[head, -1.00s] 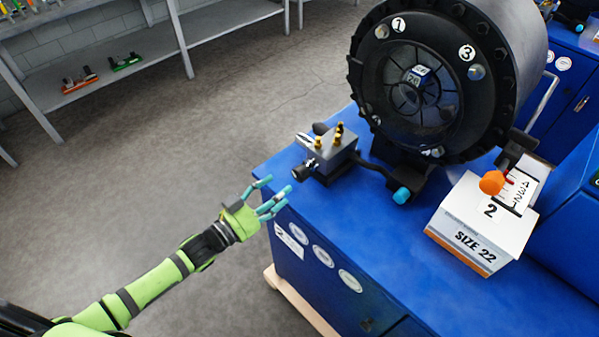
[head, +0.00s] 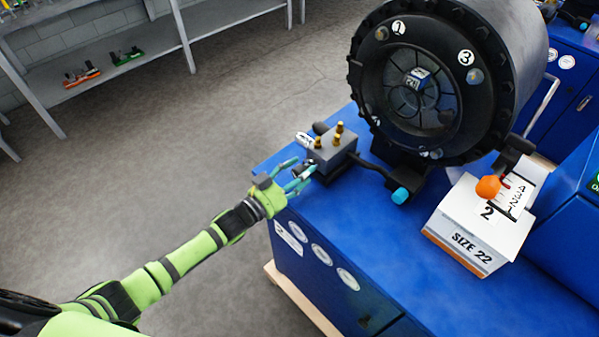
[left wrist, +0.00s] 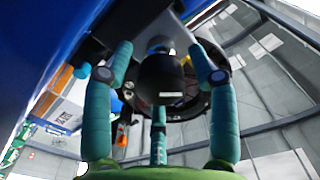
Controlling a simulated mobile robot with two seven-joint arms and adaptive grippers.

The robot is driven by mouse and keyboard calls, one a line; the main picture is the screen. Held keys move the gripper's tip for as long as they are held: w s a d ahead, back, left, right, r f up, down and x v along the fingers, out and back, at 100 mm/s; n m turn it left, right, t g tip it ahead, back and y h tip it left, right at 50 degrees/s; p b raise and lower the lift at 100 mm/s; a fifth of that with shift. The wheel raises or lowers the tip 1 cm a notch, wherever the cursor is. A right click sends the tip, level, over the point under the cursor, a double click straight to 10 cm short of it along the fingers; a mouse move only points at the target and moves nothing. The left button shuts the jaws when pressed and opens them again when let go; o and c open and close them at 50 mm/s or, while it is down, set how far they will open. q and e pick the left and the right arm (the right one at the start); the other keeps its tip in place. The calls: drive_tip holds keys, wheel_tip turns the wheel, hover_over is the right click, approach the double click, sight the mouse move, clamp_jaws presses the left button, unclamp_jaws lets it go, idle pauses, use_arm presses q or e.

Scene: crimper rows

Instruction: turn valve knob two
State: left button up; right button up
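The valve block (head: 332,154) is a dark grey box with brass fittings on top, at the left front corner of the blue bench. Its black knob (left wrist: 163,76) faces my left gripper and fills the middle of the left wrist view. In the head view the teal fingers mostly hide the knob. My left gripper (head: 302,174) is open, with its fingers spread around the knob. In the left wrist view the fingers (left wrist: 161,88) stand on both sides and below it, with gaps at the sides; contact is not clear. My right gripper is out of view.
The blue bench (head: 400,275) carries a large black crimper head (head: 420,85) and a white "SIZE 22" box (head: 480,225). Grey floor is free on the left.

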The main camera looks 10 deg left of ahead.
use_arm(q)
drive_tip(key=c, duration=0.7)
drive_tip(key=shift+f+m+b, duration=0.15)
drive_tip(key=shift+m+b, duration=0.2)
drive_tip(key=shift+m, duration=0.35)
drive_tip(key=m, duration=0.2)
drive_tip(key=shift+m+b, duration=0.3)
drive_tip(key=shift+b, duration=0.05)
drive_tip(key=shift+m, duration=0.4)
drive_tip(key=o, duration=1.2)
